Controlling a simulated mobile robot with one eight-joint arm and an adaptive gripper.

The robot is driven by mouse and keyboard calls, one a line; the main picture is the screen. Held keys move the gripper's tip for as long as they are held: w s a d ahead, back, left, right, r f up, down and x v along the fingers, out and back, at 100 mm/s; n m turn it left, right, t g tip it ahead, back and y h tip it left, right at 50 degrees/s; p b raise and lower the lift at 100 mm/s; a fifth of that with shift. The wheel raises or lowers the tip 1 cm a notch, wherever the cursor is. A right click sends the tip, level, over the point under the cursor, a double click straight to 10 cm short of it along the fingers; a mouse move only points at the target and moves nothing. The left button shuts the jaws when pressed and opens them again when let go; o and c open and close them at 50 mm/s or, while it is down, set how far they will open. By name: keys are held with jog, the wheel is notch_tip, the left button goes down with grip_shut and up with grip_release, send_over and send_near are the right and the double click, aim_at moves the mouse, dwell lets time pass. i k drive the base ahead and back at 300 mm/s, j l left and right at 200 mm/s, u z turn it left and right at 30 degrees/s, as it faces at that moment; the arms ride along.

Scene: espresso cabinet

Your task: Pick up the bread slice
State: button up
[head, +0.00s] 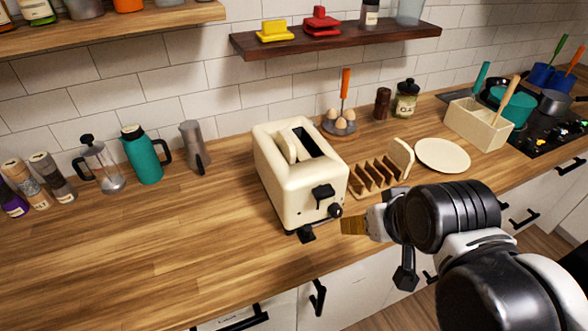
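A cream toaster (290,185) stands on the wooden counter, with a pale bread slice (287,147) sticking up from its left slot; the right slot looks dark and empty. To its right is a wooden toast rack (372,178) with another pale bread slice (402,156) upright at its right end. My gripper (353,227) is near the counter's front edge, in front of the rack and right of the toaster's front, apart from both slices in the picture.
A white plate (442,155) lies right of the rack. Behind are an egg holder (339,130), a pepper mill (382,103) and a jar (405,100). A cream utensil box (478,124) stands farther right. The counter left of the toaster is clear in front of the teal flask (142,157).

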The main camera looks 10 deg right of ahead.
aim_at(399, 151)
jog(key=i+l, duration=0.2)
jog(key=l, duration=0.15)
jog(key=i+l, duration=0.2)
jog(key=l, duration=0.15)
jog(key=i+l, duration=0.2)
jog(key=l+z, duration=0.05)
jog(key=l, duration=0.1)
